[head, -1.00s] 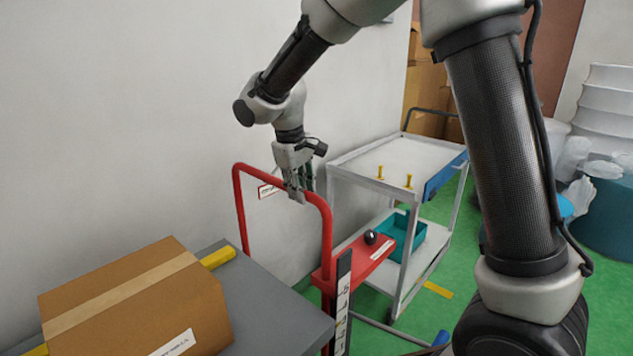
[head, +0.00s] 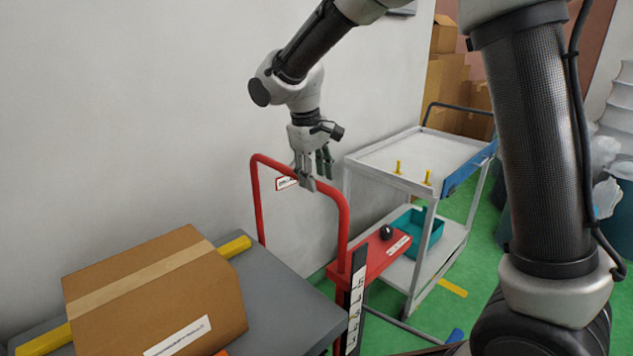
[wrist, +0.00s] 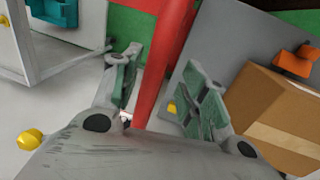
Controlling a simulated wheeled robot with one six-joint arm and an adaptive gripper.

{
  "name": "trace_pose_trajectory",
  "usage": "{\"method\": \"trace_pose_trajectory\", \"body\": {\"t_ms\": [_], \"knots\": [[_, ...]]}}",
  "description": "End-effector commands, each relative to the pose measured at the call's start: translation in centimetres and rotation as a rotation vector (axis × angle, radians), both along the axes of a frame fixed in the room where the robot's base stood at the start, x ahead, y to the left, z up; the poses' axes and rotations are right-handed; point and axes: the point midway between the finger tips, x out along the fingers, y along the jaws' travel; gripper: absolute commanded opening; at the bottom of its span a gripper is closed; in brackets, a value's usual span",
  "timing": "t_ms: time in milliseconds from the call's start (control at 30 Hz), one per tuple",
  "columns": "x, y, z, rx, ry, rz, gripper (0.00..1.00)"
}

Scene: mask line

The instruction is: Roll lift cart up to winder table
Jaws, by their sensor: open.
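The lift cart has a red hoop handle (head: 343,221), a grey platform (head: 279,283) and a dark mast with a white scale (head: 356,298). A taped cardboard box (head: 155,297) lies on the platform. My gripper (head: 308,182) is open at the handle's top bar. In the wrist view the red bar (wrist: 166,62) runs between the two open fingers of my gripper (wrist: 152,95); contact cannot be told. A white two-level table (head: 407,158) with two yellow pegs and a blue front strip stands beyond the cart, probably the winder table.
A red shelf (head: 372,260) with a black knob sits beside the mast. A teal tray (head: 428,228) is on the table's lower shelf. The wall is close behind the handle. Stacked cartons (head: 447,90) stand at the back. Green floor (head: 475,262) is open right of the table.

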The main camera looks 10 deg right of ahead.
Motion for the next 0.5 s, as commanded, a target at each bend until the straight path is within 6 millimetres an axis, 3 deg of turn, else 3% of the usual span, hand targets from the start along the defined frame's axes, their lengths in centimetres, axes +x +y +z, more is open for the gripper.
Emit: {"method": "trace_pose_trajectory", "body": {"t_ms": [300,500], "knots": [[-0.8,1.3,7.0,0.003,-0.004,0.002,0.44],[-1.1,1.6,9.2,0.002,-0.001,0.0,0.44]]}}
